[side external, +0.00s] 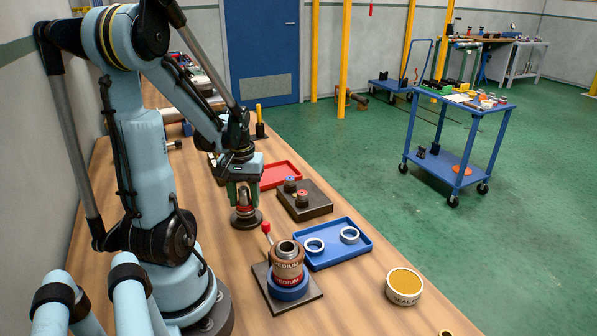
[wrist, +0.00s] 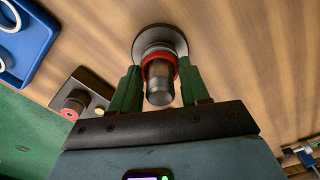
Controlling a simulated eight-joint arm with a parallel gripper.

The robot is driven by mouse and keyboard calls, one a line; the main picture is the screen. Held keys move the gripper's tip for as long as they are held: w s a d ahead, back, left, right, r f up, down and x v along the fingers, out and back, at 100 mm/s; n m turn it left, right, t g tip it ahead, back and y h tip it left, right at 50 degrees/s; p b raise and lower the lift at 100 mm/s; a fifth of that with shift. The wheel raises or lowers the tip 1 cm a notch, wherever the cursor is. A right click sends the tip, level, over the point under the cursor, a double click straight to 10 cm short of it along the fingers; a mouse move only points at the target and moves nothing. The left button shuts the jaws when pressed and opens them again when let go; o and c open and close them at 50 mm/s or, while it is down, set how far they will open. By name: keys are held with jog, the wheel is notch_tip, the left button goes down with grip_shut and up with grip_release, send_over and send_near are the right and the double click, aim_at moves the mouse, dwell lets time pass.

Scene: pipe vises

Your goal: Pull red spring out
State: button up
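A dark round base (side external: 246,221) stands on the wooden bench, with a grey metal cylinder (wrist: 159,82) on it. A red ring-shaped part, which may be the red spring (wrist: 177,62), sits around the cylinder near the base; the same red shows between my fingers in the side view (side external: 243,199). My gripper (wrist: 160,76) points down over this piece. Its green fingers stand apart, one on each side of the cylinder and the red part. I cannot tell whether the fingers touch the red part. Individual coils are too small to make out.
A dark block (side external: 304,208) with red-topped and blue-topped pieces stands close by, before a red tray (side external: 281,174). A blue tray (side external: 368,246) holds white rings. A vise-like stack (side external: 288,269) with a red-knobbed lever (side external: 266,228) stands nearer the camera.

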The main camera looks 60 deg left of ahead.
jog(key=shift+c, duration=1.2)
jog(key=o, duration=0.5)
jog(key=c, duration=0.5)
jog(key=shift+c, duration=0.2)
jog(key=shift+r, duration=0.7)
jog(key=shift+r, duration=3.65)
